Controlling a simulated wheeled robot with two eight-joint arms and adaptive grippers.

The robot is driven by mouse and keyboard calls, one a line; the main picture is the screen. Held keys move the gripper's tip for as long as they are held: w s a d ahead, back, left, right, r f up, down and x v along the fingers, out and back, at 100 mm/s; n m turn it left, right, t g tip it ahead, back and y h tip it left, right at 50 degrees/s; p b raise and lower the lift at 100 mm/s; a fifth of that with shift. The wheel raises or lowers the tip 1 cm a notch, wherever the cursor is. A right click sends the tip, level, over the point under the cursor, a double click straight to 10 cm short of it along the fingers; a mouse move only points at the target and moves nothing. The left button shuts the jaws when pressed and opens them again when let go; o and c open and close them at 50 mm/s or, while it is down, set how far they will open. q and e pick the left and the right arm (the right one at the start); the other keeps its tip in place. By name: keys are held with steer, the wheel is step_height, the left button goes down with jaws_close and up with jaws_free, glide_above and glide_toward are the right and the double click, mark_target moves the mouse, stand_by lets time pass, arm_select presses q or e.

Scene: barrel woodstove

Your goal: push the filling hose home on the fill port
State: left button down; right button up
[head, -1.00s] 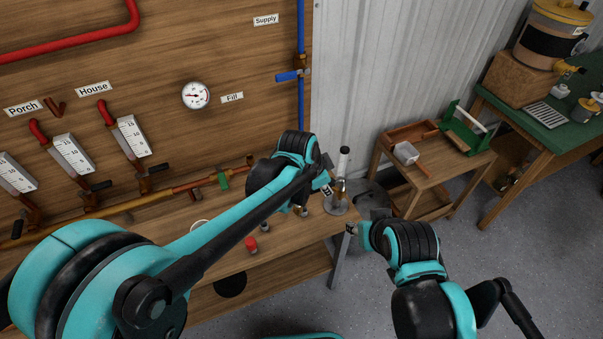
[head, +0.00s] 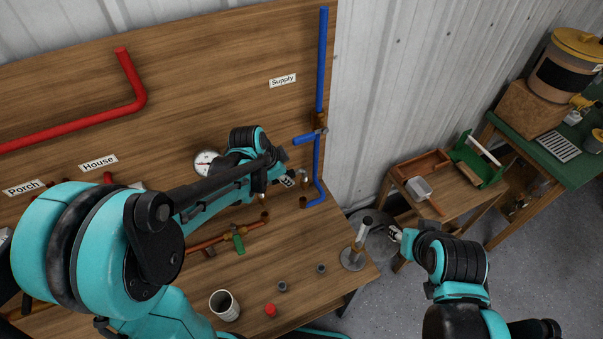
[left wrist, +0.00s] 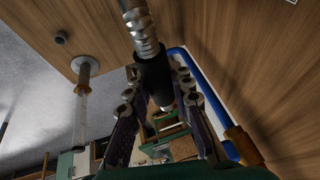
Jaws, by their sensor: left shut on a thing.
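My left gripper (head: 291,181) is in front of the wooden board, just left of the blue pipe. In the left wrist view its fingers (left wrist: 155,100) are shut around the black sleeve (left wrist: 152,75) of the filling hose, whose silver ribbed part (left wrist: 143,32) runs up out of view. In the head view the hose is mostly hidden by the gripper and arm. A copper pipe end (head: 265,217) by a green valve sits below left of the gripper; I cannot tell whether it is the fill port. My right gripper (head: 396,234) is beside the bench's right edge; its jaws are too small to read.
The blue supply pipe (head: 317,165) bends to a brown fitting (head: 303,203) near the left gripper. A clear cylinder on a round base (head: 352,260), a white cup (head: 225,306) and a red cap (head: 270,311) stand on the bench. A small side table (head: 455,205) is at right.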

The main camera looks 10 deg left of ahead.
arm_select(q)
steer(key=shift+w+a, duration=0.3)
steer(key=shift+a, duration=0.05)
steer(key=shift+s+d+f, duration=0.1)
steer(key=shift+f, duration=0.15)
steer(key=shift+f+b, duration=2)
steer(key=shift+f, duration=0.45)
arm_select(e)
steer(key=shift+w+f, duration=0.15)
steer(key=shift+f, duration=0.85)
steer(key=shift+w+f, duration=0.1)
steer(key=shift+f, duration=0.85)
arm_select(q)
steer(key=shift+f+b, duration=0.3)
steer(key=shift+b, duration=0.15)
arm_select(e)
steer(key=shift+f, duration=0.45)
arm_select(q)
steer(key=shift+f+b, duration=1.3)
steer(key=shift+f, duration=0.1)
arm_select(e)
steer(key=shift+f, duration=1.25)
arm_select(q)
steer(key=c, duration=1.3)
jaws_free()
steer(key=shift+o, duration=0.2)
